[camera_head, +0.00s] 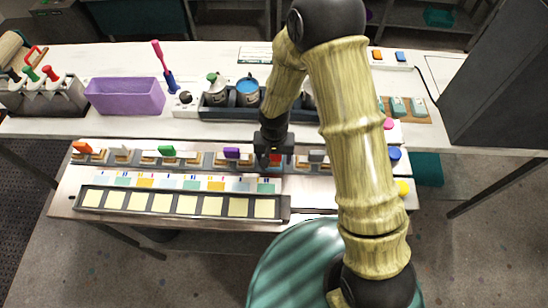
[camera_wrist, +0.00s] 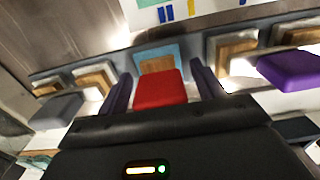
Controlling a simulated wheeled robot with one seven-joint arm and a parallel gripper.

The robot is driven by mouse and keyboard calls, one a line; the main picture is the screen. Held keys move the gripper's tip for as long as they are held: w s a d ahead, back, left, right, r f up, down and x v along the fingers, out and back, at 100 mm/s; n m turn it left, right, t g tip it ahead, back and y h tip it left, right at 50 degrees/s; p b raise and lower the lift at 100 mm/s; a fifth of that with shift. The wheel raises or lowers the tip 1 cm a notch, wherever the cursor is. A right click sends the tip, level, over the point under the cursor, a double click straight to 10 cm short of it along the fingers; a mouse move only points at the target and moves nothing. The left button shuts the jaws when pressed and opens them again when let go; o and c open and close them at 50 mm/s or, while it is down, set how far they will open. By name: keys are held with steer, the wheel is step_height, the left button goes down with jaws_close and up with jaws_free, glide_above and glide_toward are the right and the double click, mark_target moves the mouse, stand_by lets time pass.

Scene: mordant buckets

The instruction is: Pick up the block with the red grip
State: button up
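The block with the red grip (camera_wrist: 158,90) sits in the row of blocks on the bench. In the wrist view it lies between my two fingers, with a wooden part and a light blue part beyond the grip. My gripper (camera_wrist: 160,85) is open around the red grip, with a narrow gap on each side. In the head view, my gripper (camera_head: 274,150) is low over the row and mostly covers the red-grip block (camera_head: 275,159).
The purple-grip block (camera_head: 232,152) and grey-grip block (camera_head: 317,155) stand on either side in the row. Green-grip (camera_head: 166,150) and orange-grip (camera_head: 82,147) blocks are farther left. A tray of pale yellow squares (camera_head: 180,204) lies in front. A purple bin (camera_head: 125,96) stands behind.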

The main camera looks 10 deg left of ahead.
steer(key=c, duration=1)
steer(key=shift+o, duration=0.2)
steer(key=shift+r, duration=0.1)
step_height(320, 180, up, 10)
steer(key=shift+f+b, duration=0.1)
steer(key=shift+b, duration=0.6)
